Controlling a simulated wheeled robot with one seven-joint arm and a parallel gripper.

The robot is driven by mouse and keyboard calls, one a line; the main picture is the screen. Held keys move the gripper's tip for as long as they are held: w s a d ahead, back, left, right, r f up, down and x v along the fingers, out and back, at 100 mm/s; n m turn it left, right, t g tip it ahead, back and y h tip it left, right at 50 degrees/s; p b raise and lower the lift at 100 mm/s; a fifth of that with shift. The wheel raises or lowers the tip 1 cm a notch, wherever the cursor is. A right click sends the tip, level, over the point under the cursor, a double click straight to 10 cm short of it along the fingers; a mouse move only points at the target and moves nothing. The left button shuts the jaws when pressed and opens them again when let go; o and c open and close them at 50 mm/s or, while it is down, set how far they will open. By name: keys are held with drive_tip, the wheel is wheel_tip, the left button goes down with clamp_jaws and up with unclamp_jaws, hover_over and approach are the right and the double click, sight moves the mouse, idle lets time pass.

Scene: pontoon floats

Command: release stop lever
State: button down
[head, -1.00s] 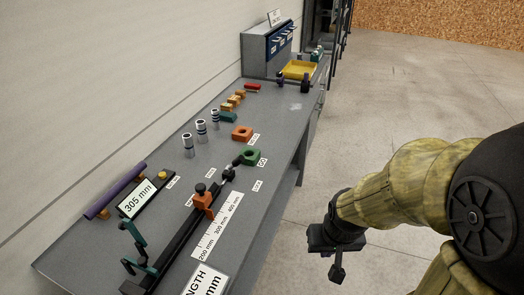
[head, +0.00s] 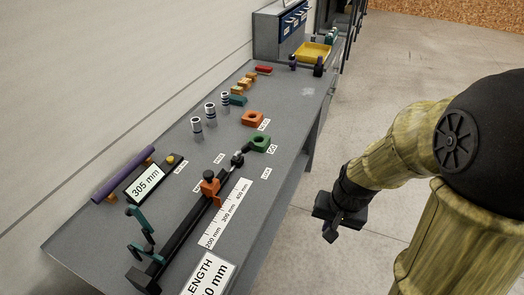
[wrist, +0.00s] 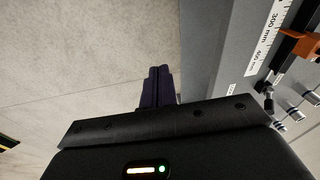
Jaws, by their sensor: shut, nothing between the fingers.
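An orange stop (head: 210,188) with a black knob (head: 208,174) on top sits on a long black rail (head: 180,235) beside a millimetre scale (head: 228,212). I cannot tell which part is the stop lever. A dark jointed piece (head: 239,158) stands at the rail's far end. The orange stop also shows at the right of the wrist view (wrist: 299,45). My gripper (head: 330,235) is off the bench's right side, over the floor, apart from the stop. Its dark fingers (wrist: 158,86) are shut and empty in the wrist view.
The grey bench (head: 285,185) carries a purple tube (head: 122,176), a 305 mm sign (head: 146,182), a green linkage (head: 140,232), several metal cylinders, and orange and green blocks. A yellow tray (head: 313,52) is at the far end. Floor right of the bench is clear.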

drive_tip(key=w+a+f+m+y+p, duration=0.1)
drive_tip(key=w+a+f+m+y, duration=0.25)
drive_tip(key=w+m, duration=0.3)
drive_tip(key=w+a+f+m+y, duration=0.2)
drive_tip(key=w+a+m+y, duration=0.25)
drive_tip(key=w, duration=0.25)
drive_tip(key=w+d+m+t+y, duration=0.1)
drive_tip(key=w+m+t+y, duration=0.3)
drive_tip(key=w+m, duration=0.6)
drive_tip(key=w+t, duration=0.1)
drive_tip(key=w, duration=0.2)
drive_tip(key=shift+w+f+m+p, duration=0.15)
drive_tip(key=shift+w+m+p, duration=0.15)
drive_tip(key=shift+w+m, duration=0.1)
drive_tip(key=p, duration=0.5)
approach(244, 150)
drive_tip(key=shift+w+a+f, duration=0.35)
drive_tip(key=shift+w+a, duration=0.1)
drive_tip(key=shift+w, duration=0.2)
drive_tip(key=shift+w+a+f, duration=0.3)
drive_tip(key=shift+w+a, duration=0.15)
drive_tip(key=shift+w, duration=0.15)
drive_tip(key=shift+r, duration=0.2)
